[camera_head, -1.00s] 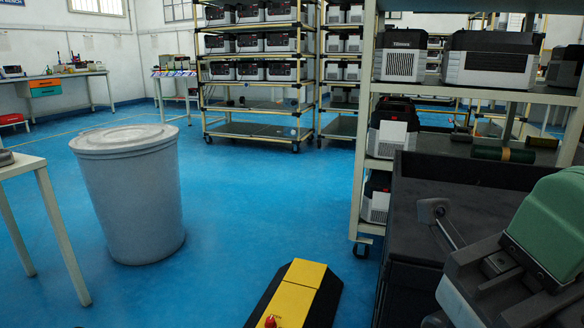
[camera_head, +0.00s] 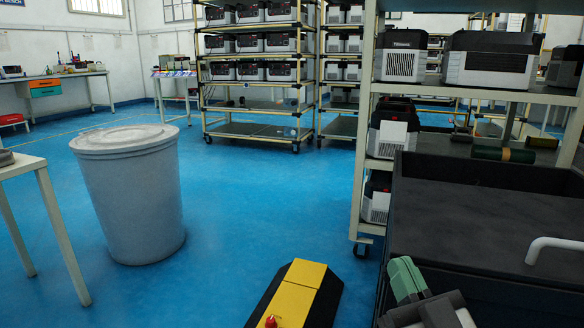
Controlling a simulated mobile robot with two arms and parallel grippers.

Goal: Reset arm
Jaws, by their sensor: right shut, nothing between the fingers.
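My right gripper (camera_head: 405,279) is low at the bottom right, in front of the dark cart. Its green and grey parts show, and it is shut with nothing held. Part of my right arm is cut off by the bottom edge. The dark cart (camera_head: 470,225) has a flat black top and a white curved handle (camera_head: 555,246) at its right. My left gripper is not in view.
A yellow-and-black base (camera_head: 300,290) shows at the bottom middle. A grey lidded bin (camera_head: 130,200) stands left, by a white table (camera_head: 22,167). A shelf rack with devices (camera_head: 362,190) stands beside the cart. Blue floor is clear between bin and rack.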

